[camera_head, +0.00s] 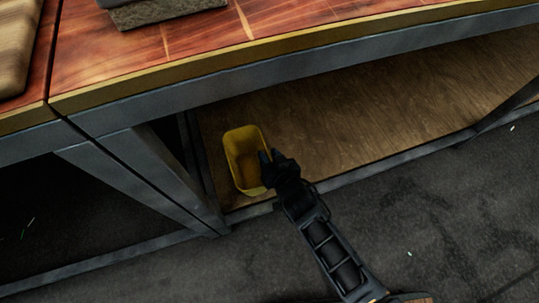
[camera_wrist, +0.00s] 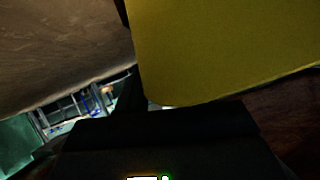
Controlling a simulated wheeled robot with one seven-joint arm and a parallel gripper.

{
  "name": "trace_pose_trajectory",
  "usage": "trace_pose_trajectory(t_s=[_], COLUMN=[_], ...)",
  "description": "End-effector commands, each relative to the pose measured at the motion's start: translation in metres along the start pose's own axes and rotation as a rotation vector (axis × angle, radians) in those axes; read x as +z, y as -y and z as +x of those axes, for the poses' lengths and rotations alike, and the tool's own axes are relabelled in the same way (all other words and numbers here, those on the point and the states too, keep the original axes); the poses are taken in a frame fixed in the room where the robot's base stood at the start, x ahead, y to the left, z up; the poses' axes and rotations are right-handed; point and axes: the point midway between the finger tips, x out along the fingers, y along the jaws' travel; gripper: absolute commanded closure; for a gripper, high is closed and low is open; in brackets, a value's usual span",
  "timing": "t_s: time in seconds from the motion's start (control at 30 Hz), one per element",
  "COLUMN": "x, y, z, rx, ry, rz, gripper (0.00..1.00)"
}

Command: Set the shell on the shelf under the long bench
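The shell appears to be the yellow open-topped bin (camera_head: 241,152), seen from above over the left end of the wooden shelf (camera_head: 340,115) under the long bench. It looks empty. My gripper (camera_head: 268,161) is at the bin's right wall and appears shut on that wall near the rim. In the wrist view the yellow wall (camera_wrist: 225,50) fills the upper right, very close, and hides much of the fingers. Whether the bin's underside touches the shelf is hidden.
The bench top (camera_head: 270,32) with its grey frame overhangs the shelf. A bench leg (camera_head: 165,170) stands left of the bin. The shelf to the right of the bin is bare. A grey block (camera_head: 165,8) lies on the bench top.

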Motion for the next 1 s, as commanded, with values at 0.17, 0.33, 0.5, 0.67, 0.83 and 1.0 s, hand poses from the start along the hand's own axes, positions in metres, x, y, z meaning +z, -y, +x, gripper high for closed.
trace_pose_trajectory(t_s=[0.17, 0.33, 0.5, 0.67, 0.83, 1.0], x=[0.000, -0.002, -0.003, -0.003, -0.003, -0.003], y=[0.000, 0.000, 0.000, 0.000, 0.001, 0.000], z=[0.000, -0.005, -0.032, -0.067, -0.098, -0.116], rx=[0.000, 0.000, 0.001, 0.001, 0.001, 0.001], ry=[0.000, 0.001, 0.002, 0.002, 0.001, 0.000], rz=[0.000, 0.000, 0.000, 0.001, 0.000, 0.000], gripper=[0.66, 0.66, 0.66, 0.66, 0.66, 0.66])
